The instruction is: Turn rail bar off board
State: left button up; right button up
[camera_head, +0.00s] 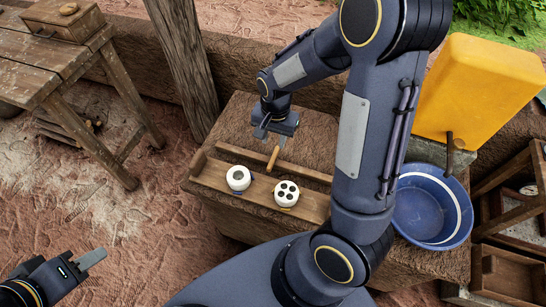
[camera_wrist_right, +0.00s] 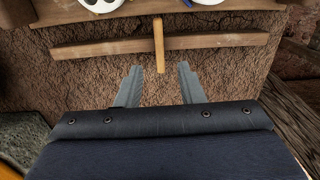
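A light wooden stick (camera_head: 273,158), the likely rail bar, lies across a long wooden rail (camera_head: 235,152) at the back of the wooden board (camera_head: 250,190). In the right wrist view the stick (camera_wrist_right: 158,40) crosses the rail (camera_wrist_right: 210,41) at about a right angle, its near end jutting past it. My right gripper (camera_head: 270,137) is open and empty behind the rail. Its fingertips (camera_wrist_right: 159,72) lie either side of the stick's near end; I see no contact. My left gripper (camera_head: 88,260) is at the lower left, far from the board, with its opening unclear.
Two white round pieces with dark holes, one on the left (camera_head: 238,178) and one on the right (camera_head: 286,193), sit on the board. A blue basin (camera_head: 465,210) and a yellow container (camera_head: 485,85) stand right. A wooden post (camera_head: 185,60) rises behind. A wooden table (camera_head: 40,50) stands left.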

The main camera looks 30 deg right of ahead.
aim_at(273, 157)
jog(key=shift+w+d+f, duration=0.1)
jog(key=shift+w+f, duration=0.05)
jog(key=shift+f, duration=0.4)
jog(key=shift+w+f, duration=0.1)
jog(key=shift+f, duration=0.45)
notch_tip(273, 157, down, 7)
jog(key=shift+f+b, duration=0.1)
jog(key=shift+b, duration=0.55)
grip_shut()
